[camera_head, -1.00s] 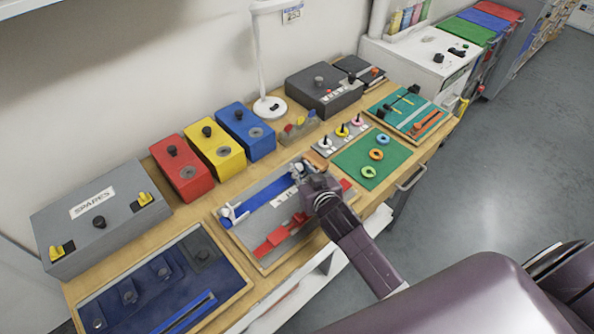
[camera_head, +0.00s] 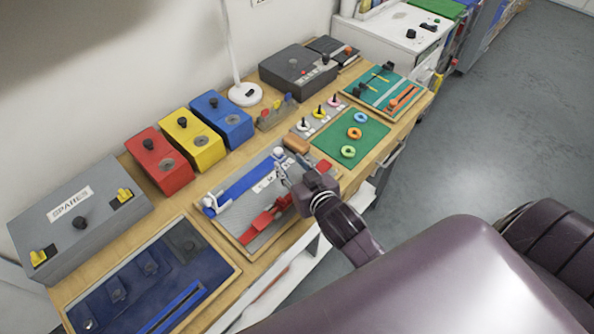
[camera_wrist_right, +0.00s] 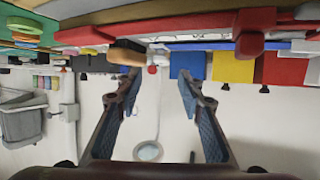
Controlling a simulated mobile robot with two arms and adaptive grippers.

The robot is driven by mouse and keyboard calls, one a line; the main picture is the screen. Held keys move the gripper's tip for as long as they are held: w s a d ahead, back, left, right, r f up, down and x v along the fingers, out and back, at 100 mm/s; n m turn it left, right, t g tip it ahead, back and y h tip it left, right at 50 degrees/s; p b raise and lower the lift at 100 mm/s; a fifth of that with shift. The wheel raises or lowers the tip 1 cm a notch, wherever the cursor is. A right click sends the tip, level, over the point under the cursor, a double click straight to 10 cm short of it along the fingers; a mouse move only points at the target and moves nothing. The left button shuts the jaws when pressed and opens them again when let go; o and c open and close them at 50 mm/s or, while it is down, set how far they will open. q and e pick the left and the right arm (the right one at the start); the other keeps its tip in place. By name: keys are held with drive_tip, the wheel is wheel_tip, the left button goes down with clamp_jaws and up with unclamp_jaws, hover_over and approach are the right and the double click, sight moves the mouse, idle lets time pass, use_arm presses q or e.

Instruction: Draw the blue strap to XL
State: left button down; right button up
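The blue strap (camera_head: 250,182) lies along the far side of a grey board (camera_head: 228,222) on the bench. A white fitting (camera_head: 210,205) is at its left end and a white knob (camera_head: 278,153) near its right end. Small white labels (camera_head: 266,182) sit beside the strap; their letters are too small to read. A red strap (camera_head: 266,220) lies nearer on the same board. My right gripper (camera_head: 285,174) is over the board's right part, near the strap's right end. The right wrist view shows its fingers (camera_wrist_right: 157,88) apart with nothing between them. My left gripper is out of view.
A brown block (camera_head: 296,143) and a green mat (camera_head: 333,142) with coloured rings lie right of the board. Red (camera_head: 160,165), yellow (camera_head: 192,147) and blue (camera_head: 222,122) boxes stand behind. A blue tray (camera_head: 120,262) and a grey SPARES box (camera_head: 80,222) are at left.

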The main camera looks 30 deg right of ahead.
drive_tip(key=shift+v, duration=2.1)
drive_tip(key=shift+f, duration=0.1)
